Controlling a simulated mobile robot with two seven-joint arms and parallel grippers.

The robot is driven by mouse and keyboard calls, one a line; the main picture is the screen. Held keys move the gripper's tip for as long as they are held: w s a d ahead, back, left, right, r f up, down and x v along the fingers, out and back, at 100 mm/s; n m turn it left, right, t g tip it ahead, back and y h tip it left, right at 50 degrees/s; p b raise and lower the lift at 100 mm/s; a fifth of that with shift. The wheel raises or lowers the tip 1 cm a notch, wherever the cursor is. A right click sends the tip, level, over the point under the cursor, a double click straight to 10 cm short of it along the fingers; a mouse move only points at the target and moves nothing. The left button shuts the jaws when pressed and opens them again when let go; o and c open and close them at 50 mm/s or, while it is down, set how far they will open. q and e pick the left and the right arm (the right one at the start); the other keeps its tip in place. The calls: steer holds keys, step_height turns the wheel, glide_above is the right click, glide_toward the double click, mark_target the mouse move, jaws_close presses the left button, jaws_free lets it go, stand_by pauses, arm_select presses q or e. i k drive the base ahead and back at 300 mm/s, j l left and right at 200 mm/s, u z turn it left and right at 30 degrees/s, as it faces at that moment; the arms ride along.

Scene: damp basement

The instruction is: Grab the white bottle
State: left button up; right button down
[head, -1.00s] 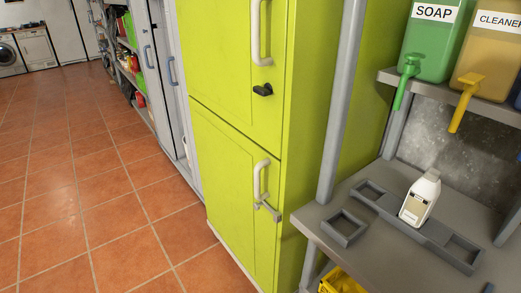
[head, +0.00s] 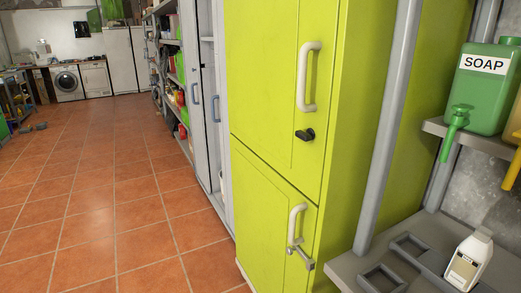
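The white bottle (head: 469,261) has a light label and stands at the lower right of the head view. It sits on a grey shelf (head: 348,264), in or beside a grey tray with square recesses (head: 411,246). The bottle's lower edge is close to the bottom of the picture. Neither of my grippers shows in the head view.
A green soap dispenser (head: 483,88) stands on an upper shelf (head: 436,127) above the bottle. A grey post (head: 388,130) rises at the shelf's left. A lime-green cabinet (head: 270,110) stands beside it.

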mark_target(471, 258)
steer(key=z, duration=1)
steer(key=l, duration=0.15)
steer(key=k, duration=0.05)
